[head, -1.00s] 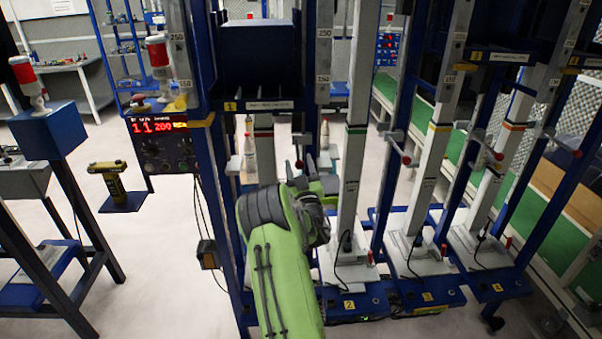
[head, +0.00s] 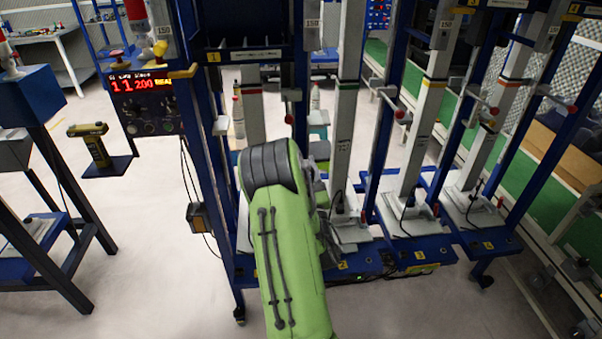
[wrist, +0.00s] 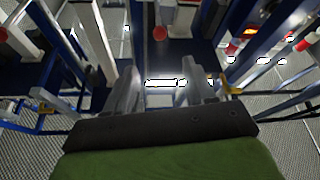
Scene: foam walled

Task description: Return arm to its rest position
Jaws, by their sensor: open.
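My green arm (head: 285,240) rises from the bottom middle of the head view and folds at its dark grey joint in front of the test rack (head: 295,62). My gripper is mostly hidden behind the arm in the head view. In the wrist view my gripper (wrist: 160,85) shows two grey fingers spread apart with nothing between them. Blue and white rack posts and a red knob (wrist: 160,34) show beyond the fingers.
A control box (head: 150,100) with a red lit display is on the rack's left side. A yellow-black handheld tool (head: 92,145) is on a small blue shelf further left. A blue-framed stand (head: 45,200) is at the far left. The pale floor between is clear.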

